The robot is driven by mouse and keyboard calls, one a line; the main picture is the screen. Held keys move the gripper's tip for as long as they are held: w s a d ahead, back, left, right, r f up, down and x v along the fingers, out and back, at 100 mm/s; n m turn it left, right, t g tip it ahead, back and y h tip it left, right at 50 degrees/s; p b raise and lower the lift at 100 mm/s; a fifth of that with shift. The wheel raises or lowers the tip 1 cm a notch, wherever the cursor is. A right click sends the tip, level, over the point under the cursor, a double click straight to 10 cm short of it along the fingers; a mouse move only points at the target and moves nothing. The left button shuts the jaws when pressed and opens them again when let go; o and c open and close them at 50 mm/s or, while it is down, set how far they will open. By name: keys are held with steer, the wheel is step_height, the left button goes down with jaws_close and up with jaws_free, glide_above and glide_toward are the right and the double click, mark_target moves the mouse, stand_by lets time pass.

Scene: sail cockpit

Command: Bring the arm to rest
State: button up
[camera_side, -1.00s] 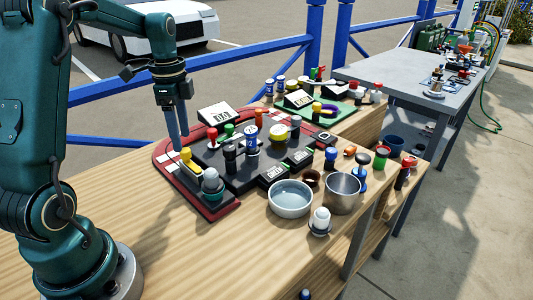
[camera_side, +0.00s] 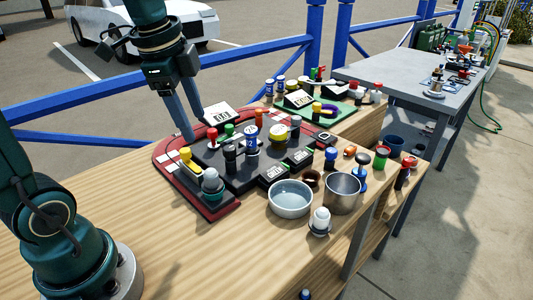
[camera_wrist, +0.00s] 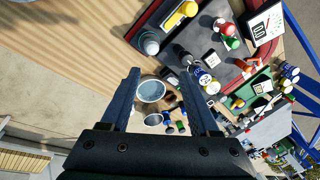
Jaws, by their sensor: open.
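My gripper (camera_side: 197,122) is open and empty in the side view. Its two long dark fingers point down over the far left part of the red and black cockpit board (camera_side: 222,211). In the wrist view my gripper (camera_wrist: 160,84) shows with its fingers spread wide, and nothing is between the fingertips but the scene far below. The board stands on the wooden table (camera_side: 120,210). A yellow-handled lever (camera_side: 188,157) and a grey-knobbed control (camera_side: 211,177) are at the board's near left end. The exact height of the fingertips above the board is hard to tell.
A bluish-white bowl (camera_side: 290,199), a metal cup (camera_side: 342,193) and a white-capped piece (camera_side: 320,220) stand right of the board. Several small coloured pieces stand near the table's right edge. A blue railing (camera_side: 100,92) runs behind. The table's left front is clear.

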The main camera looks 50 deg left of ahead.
steer(key=s+d+f+n+t+h, duration=0.1)
steer(key=s+d+f+n+t, duration=0.1)
steer(key=s+d+f+n, duration=0.2)
steer(key=s+d+n, duration=0.3)
steer(key=s+n, duration=0.1)
steer(key=n, duration=0.2)
steer(key=shift+s+d+t, duration=0.2)
steer(key=shift+s+t, duration=0.05)
steer(key=shift+t, duration=0.15)
